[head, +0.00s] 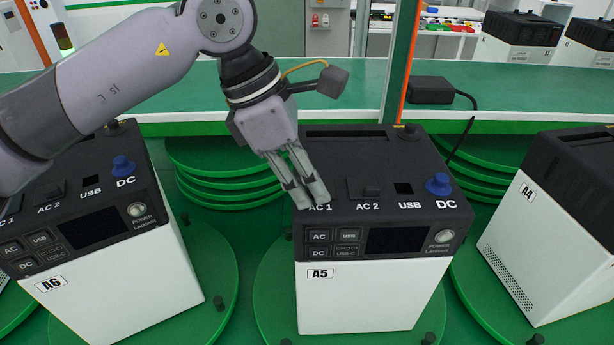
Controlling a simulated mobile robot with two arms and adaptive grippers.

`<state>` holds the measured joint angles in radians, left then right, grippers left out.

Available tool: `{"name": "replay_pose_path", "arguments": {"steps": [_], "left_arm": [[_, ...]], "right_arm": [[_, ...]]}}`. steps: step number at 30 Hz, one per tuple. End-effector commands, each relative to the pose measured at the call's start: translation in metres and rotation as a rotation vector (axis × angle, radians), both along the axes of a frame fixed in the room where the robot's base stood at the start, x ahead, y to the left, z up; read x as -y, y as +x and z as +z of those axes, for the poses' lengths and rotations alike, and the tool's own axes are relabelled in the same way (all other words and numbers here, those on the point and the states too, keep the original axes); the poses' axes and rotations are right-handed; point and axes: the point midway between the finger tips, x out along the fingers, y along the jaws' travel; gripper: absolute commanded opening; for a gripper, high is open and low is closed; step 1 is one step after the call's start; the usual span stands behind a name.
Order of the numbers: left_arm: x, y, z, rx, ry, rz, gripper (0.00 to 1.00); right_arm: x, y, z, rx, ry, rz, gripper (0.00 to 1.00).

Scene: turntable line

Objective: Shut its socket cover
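The power unit A5 (370,294), white with a black top, stands upright on a green turntable in the middle. Its top front row is labelled AC 1, AC 2, USB and DC. My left gripper (313,203) reaches down over the AC 1 spot, its two fingers close together with nothing seen between them. The fingers hide the AC 1 socket and its cover, so I cannot tell the cover's state or whether they touch it. The AC 2 cover (371,190) is a dark block. A blue DC cap (439,184) sits at the right. My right gripper is not in view.
Unit A6 (150,290) stands at the left and unit A4 (545,245) at the right, each on a green turntable. Behind is a green bench (500,95) with a black adapter (431,90) and its cable. An orange-edged post (402,60) rises behind A5.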

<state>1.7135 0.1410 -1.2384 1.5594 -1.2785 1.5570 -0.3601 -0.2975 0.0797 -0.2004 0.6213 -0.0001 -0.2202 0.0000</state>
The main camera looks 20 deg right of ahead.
Motion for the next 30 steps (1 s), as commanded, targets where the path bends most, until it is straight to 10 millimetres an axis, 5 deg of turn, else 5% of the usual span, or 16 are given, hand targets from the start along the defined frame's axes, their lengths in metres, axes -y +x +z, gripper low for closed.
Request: {"name": "replay_pose_path", "arguments": {"steps": [14,30], "left_arm": [[-0.002,0.002,0.006,0.002,-0.003,0.004,0.27],[-0.038,0.013,0.098,0.003,-0.002,0.003,0.27]], "right_arm": [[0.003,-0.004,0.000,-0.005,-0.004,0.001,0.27],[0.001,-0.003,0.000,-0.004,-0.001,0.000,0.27]]}}
